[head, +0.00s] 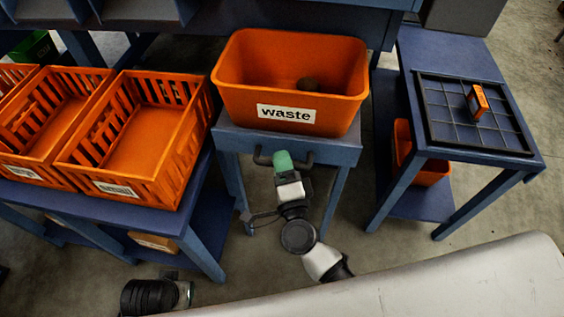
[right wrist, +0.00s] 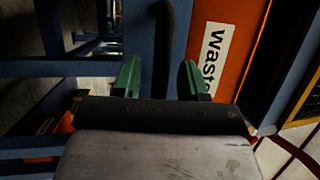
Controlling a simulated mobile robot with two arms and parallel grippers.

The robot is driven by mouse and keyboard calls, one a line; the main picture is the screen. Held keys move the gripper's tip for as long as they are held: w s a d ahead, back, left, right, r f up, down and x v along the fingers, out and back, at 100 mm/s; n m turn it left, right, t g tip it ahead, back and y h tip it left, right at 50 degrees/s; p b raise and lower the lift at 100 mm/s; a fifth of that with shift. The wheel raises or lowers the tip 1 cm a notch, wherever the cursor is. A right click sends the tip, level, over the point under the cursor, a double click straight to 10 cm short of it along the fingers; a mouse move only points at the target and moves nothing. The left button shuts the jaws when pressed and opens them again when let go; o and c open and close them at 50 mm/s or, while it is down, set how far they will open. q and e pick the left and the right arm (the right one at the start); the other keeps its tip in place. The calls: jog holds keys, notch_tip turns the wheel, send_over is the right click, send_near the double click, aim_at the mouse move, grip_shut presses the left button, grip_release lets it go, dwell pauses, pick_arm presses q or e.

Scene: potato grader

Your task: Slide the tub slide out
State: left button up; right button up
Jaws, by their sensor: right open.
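The orange tub (head: 287,85), labelled "waste", stands on a small blue-grey stand, the tub slide (head: 345,147). A dark bar handle (head: 262,158) is on the front of the slide. My right gripper (head: 283,160), with green fingertips, is at the handle and covers its middle in the head view. In the right wrist view, my right gripper (right wrist: 159,74) is open, and the dark handle (right wrist: 166,45) shows between its two fingers, nearer neither clearly; contact cannot be told. The tub (right wrist: 228,50) is beyond the right finger there.
Orange slatted crates (head: 135,140) stand on a blue table to the left. A blue table with a black gridded tray (head: 455,115) and a small orange object (head: 477,101) stands to the right. Open floor lies in front of the slide. A pale surface edge crosses the bottom right.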

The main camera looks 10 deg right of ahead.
jog(key=shift+w, duration=0.1)
grip_shut()
dwell(0.4)
